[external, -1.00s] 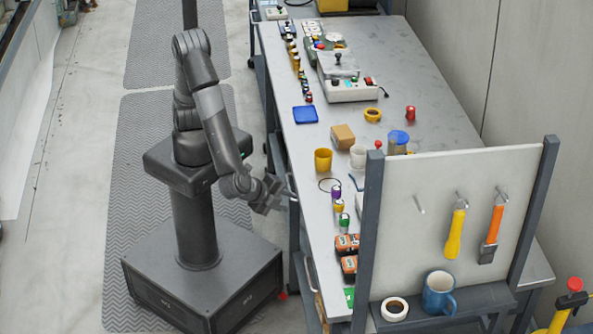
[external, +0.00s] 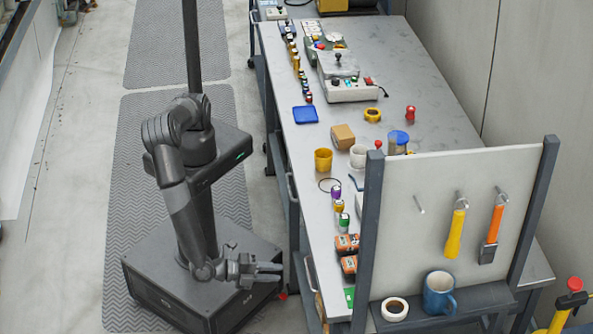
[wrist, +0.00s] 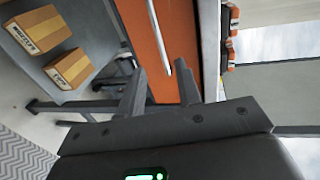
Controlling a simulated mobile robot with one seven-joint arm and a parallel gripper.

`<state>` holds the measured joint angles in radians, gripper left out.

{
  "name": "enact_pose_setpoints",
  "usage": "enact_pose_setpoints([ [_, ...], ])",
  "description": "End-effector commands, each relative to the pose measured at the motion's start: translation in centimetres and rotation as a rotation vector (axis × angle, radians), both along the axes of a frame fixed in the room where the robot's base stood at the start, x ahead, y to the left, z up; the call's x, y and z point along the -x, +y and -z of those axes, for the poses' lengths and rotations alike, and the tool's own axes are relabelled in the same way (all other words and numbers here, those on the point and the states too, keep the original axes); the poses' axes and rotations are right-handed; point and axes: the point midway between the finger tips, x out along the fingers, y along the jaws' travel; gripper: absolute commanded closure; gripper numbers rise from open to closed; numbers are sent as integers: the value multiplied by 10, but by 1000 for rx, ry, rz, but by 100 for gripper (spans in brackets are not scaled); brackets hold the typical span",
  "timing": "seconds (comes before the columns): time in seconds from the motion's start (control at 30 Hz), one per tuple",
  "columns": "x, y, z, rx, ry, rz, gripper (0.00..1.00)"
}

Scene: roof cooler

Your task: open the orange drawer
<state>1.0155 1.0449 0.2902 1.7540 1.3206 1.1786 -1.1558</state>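The orange drawer (wrist: 181,35) fills the upper middle of the wrist view, with a long silver bar handle (wrist: 157,35) along its face. My gripper (wrist: 160,88) is open and empty; in the wrist picture the lower end of the handle lies between its two fingers. I cannot tell how much distance is left between fingertips and handle. In the external view my gripper (external: 281,273) is low, left of the workbench (external: 440,105). The drawer's orange face is not visible there. The drawer looks closed in the wrist view, though its edges are partly cut off.
Two cardboard boxes (wrist: 68,69) sit on a grey shelf at the upper left of the wrist view. In the external view the bench top holds several small items, and a pegboard (external: 410,215) stands at its near end. Floor left of my base is free.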

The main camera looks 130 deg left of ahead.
Motion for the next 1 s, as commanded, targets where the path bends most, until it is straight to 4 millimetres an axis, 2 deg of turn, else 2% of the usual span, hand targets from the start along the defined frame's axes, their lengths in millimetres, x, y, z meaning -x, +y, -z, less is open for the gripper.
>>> enact_pose_setpoints([
  [0.2,-30,32,9,-1,0,-4,68],
  [0.4,-51,51,15,0,1,-2,68],
  [0.6,-59,60,17,-1,1,-1,68],
  [0.87,-60,61,17,1,1,-1,68],
  [1.0,-60,60,17,1,1,-1,80],
])
